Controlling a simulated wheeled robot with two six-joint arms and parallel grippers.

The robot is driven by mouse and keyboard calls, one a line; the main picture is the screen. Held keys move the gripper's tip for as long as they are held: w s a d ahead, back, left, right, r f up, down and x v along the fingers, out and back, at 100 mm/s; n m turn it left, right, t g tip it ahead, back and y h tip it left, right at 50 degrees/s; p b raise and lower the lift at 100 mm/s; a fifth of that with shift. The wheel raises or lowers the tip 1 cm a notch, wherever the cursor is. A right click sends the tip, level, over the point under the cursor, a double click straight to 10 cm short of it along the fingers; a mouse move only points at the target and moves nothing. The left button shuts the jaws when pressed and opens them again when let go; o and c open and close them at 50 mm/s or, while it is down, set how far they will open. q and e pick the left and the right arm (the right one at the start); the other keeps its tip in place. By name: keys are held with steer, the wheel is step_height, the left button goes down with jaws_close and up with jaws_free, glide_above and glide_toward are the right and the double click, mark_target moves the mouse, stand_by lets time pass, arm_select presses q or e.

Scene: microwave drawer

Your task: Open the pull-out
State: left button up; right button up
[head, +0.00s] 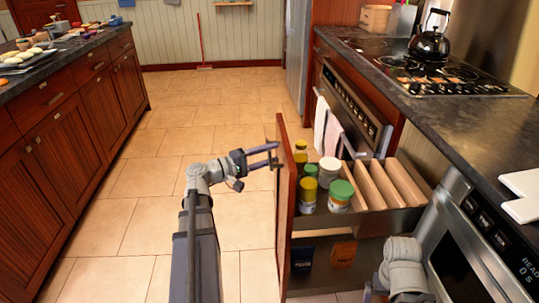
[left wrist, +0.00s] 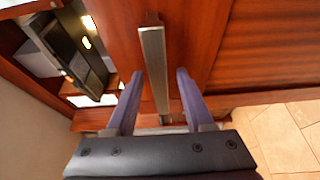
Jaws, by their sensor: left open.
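The pull-out is a tall wooden front panel (head: 284,200) with a rack behind it, and it stands well out from the cabinet row in the head view. Its upper shelf (head: 385,222) holds several jars and bottles beside wooden dividers. My left gripper (head: 277,153) is at the outer face of the panel, near its top. In the left wrist view the metal bar handle (left wrist: 154,70) lies between the two open fingers of the gripper (left wrist: 160,72), with gaps on both sides. My right gripper is not in view; part of my right arm shows at lower right.
A stove counter (head: 480,115) with a kettle (head: 429,43) is on the right, above an oven with towels (head: 326,127). A microwave (head: 470,240) is at lower right. An island (head: 70,120) stands at left. The tiled floor (head: 150,205) between is clear.

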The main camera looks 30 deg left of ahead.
arm_select(q)
steer(key=v, duration=0.7)
steer(key=shift+s, duration=0.4)
steer(key=shift+a, duration=0.2)
